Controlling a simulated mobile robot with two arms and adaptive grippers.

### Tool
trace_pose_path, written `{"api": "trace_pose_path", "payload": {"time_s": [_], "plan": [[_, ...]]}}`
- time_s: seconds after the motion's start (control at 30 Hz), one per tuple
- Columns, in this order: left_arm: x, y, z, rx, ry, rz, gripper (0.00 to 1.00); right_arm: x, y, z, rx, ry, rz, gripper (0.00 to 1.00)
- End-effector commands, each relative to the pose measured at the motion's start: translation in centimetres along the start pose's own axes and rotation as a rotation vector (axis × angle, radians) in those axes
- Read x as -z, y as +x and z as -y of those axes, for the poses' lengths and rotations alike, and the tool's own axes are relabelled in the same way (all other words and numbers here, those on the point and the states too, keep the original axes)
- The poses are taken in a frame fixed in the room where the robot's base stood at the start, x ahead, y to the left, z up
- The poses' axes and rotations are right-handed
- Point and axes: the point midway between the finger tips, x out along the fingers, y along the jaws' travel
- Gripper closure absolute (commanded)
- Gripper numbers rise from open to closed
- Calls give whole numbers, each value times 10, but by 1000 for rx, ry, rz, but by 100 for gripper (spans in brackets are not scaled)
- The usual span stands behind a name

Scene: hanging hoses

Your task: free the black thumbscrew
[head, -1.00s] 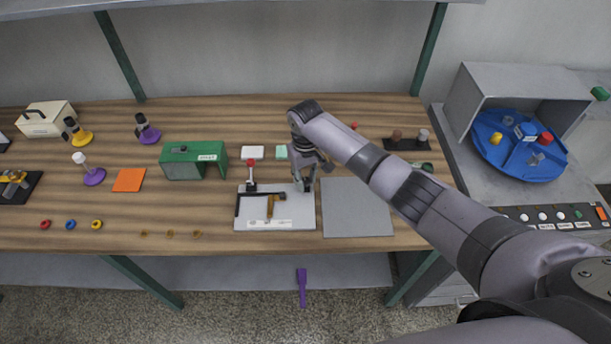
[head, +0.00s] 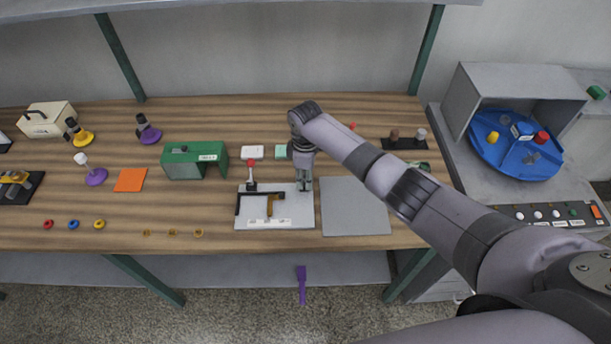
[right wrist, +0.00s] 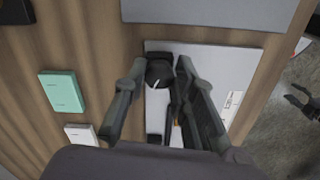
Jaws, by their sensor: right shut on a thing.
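The black thumbscrew (right wrist: 160,72) is a round dark knob at the edge of a pale grey plate (right wrist: 210,60). My right gripper (right wrist: 162,66) is shut on it, one finger on each side. In the head view my right gripper (head: 304,187) points down at the plate's back right corner (head: 300,215) and hides the thumbscrew. The plate also carries a black L-shaped bar (head: 238,205), a brown-orange part (head: 270,205) and a red-topped post (head: 251,170). My left gripper is outside the head view; a dark two-pronged shape at the wrist view's right edge may be it.
A bare grey mat (head: 355,207) lies right of the plate. A white block (head: 252,152), a teal block (head: 281,152) and a green housing (head: 195,160) stand behind and left. A blue turntable (head: 515,160) is far right. The bench front left of the plate holds small rings.

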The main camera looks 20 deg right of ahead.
Motion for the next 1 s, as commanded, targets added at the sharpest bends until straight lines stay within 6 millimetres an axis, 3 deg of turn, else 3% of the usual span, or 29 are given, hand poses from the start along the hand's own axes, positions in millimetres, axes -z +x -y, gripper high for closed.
{"api": "trace_pose_path", "payload": {"time_s": [0.5,1.0], "plan": [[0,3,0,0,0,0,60,2,-2,-2,-4,-370,-5,100],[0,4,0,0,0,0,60,2,-2,-2,-4,-456,-5,100]]}}
